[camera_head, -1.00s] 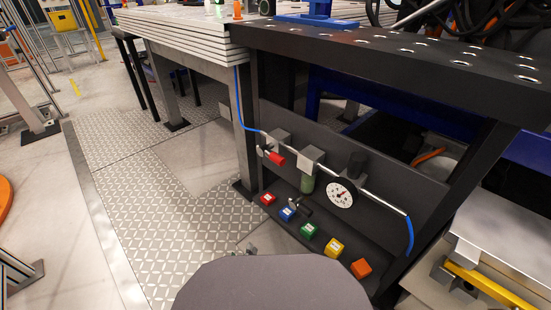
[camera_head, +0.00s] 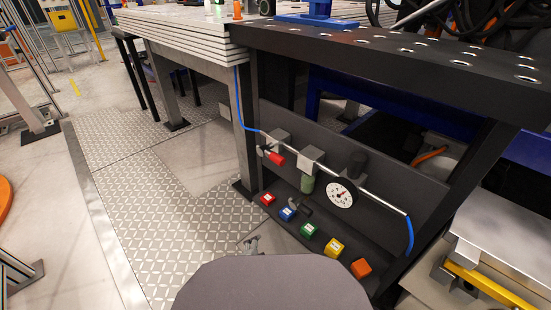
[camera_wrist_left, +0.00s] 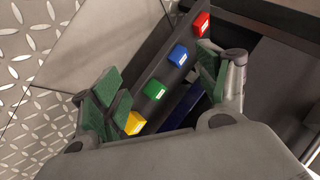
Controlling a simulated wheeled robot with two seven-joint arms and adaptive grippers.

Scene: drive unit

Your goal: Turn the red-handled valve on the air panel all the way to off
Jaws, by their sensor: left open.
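The red-handled valve (camera_head: 276,160) is on the air pipe at the left end of the dark panel in the head view. Its red grip points down to the right, at an angle to the pipe. My left gripper (camera_head: 252,244) shows only as small grey tips at the bottom of the head view, below and apart from the valve. In the left wrist view my left gripper (camera_wrist_left: 158,82) is open and empty, its green-padded fingers spread. The valve does not show there. My right gripper is not in view.
A round gauge (camera_head: 341,193) and a green-bowled unit (camera_head: 307,184) sit right of the valve. Below are red (camera_head: 268,199), blue (camera_head: 287,214), green (camera_head: 308,229), yellow (camera_head: 334,247) and orange (camera_head: 361,268) blocks. The perforated bench top (camera_head: 390,45) overhangs the panel.

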